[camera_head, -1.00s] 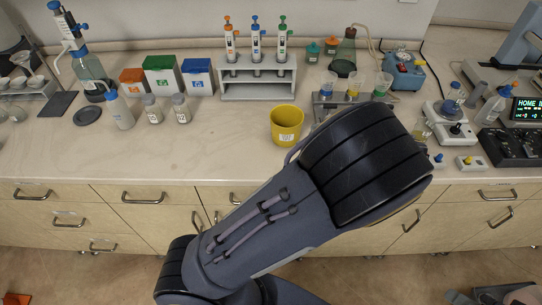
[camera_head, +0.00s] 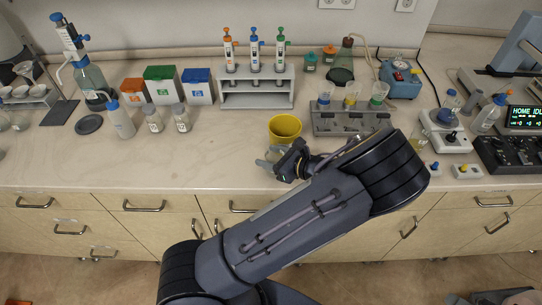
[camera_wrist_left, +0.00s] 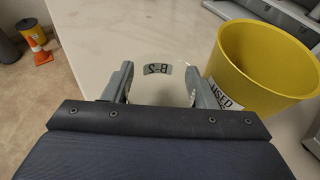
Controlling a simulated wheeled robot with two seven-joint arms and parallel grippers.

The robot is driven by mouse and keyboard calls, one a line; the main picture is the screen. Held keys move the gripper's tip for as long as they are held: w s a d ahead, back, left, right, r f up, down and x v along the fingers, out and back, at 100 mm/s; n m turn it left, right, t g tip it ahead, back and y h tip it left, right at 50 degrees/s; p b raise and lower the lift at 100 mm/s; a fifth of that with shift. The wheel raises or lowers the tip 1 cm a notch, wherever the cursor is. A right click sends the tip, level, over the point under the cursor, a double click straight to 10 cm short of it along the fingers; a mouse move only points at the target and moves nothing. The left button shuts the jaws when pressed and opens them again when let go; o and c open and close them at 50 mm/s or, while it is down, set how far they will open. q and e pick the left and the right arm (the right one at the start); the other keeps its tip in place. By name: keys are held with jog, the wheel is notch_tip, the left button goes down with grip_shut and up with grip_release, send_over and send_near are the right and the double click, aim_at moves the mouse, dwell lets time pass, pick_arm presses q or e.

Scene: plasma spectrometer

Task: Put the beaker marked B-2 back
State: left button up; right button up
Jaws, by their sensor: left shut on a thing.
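My left gripper (camera_head: 280,162) is low over the counter just in front of the yellow bin. In the left wrist view its two fingers (camera_wrist_left: 161,88) are shut on a clear beaker (camera_wrist_left: 157,90) between them. The beaker carries a grey label (camera_wrist_left: 158,68) that appears upside down and reads like B-2. In the head view only part of the clear glass (camera_head: 265,163) shows beside the fingers. Whether its base touches the counter is unclear. My right gripper is not in view.
The yellow bin (camera_head: 285,128), marked USED in the wrist view (camera_wrist_left: 262,65), stands close beside the held beaker. A grey rack (camera_head: 345,124) with several coloured-liquid vessels stands behind my forearm. A pipette stand (camera_head: 257,98) is farther back. The counter left of the bin is clear.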

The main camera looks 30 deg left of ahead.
pick_arm(q)
jog(key=shift+f, duration=0.25)
jog(key=shift+f, duration=0.15)
jog(key=o, duration=0.7)
jog(key=shift+o, duration=0.2)
